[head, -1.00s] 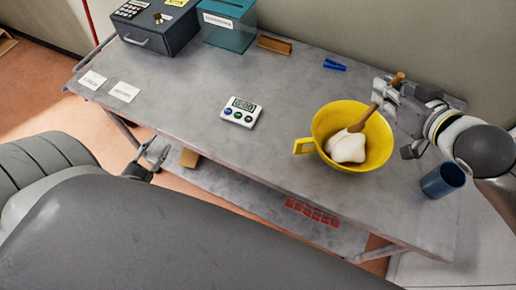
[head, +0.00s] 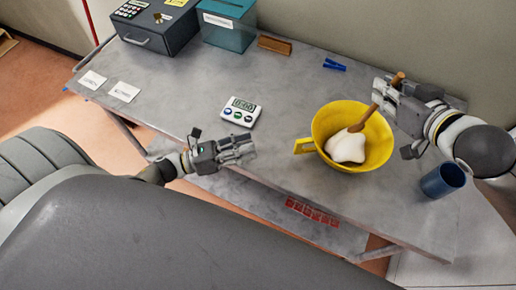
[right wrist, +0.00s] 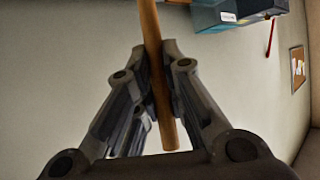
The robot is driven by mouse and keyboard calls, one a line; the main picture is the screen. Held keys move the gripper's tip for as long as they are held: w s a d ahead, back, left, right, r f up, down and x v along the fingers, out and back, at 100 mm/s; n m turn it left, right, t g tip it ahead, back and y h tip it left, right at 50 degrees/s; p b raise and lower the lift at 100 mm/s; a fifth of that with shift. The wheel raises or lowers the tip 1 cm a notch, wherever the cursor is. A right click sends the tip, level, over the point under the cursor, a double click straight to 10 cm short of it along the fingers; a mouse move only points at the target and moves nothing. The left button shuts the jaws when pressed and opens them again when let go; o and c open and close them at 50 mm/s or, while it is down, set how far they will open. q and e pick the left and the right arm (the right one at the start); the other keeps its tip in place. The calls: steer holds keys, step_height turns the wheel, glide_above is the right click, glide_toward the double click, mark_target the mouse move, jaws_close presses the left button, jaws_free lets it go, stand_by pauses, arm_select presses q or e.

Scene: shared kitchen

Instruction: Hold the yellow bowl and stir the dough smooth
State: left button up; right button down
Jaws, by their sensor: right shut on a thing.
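The yellow bowl (head: 377,118) stands on the grey table at the right, its handle (head: 304,146) pointing left. White dough (head: 346,147) lies inside it. My right gripper (head: 384,92) is shut on the handle of a wooden spoon (head: 372,110), above the bowl's back right rim. The spoon slants down to the dough; its lower end is hidden there. The right wrist view shows the spoon handle (right wrist: 153,40) between the fingers (right wrist: 158,85). My left gripper (head: 250,147) is over the table's front edge, left of the bowl handle and apart from it. Its finger gap is unclear.
A blue cup (head: 442,181) stands right of the bowl near my right arm. A white timer (head: 241,112) lies behind my left gripper. A blue clip (head: 335,65), wooden holder (head: 275,45), teal box (head: 227,30) and cash box (head: 157,30) sit at the back.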

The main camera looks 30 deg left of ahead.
mark_target(300, 151)
arm_select(q)
steer(key=d+m, duration=0.1)
steer(key=m, duration=0.1)
steer(key=d+m+g, duration=0.1)
steer(key=d+m, duration=0.1)
steer(key=d+m+g, duration=0.1)
steer(key=m, duration=0.1)
steer(key=shift+w+d+f+h, duration=0.15)
steer(key=shift+w+f+h, duration=0.15)
steer(key=shift+f+h, duration=0.1)
steer(key=x, duration=1.1)
steer(key=shift+w+d, duration=0.2)
steer(key=shift+d, duration=0.15)
steer(key=shift+c, duration=0.5)
jaws_close()
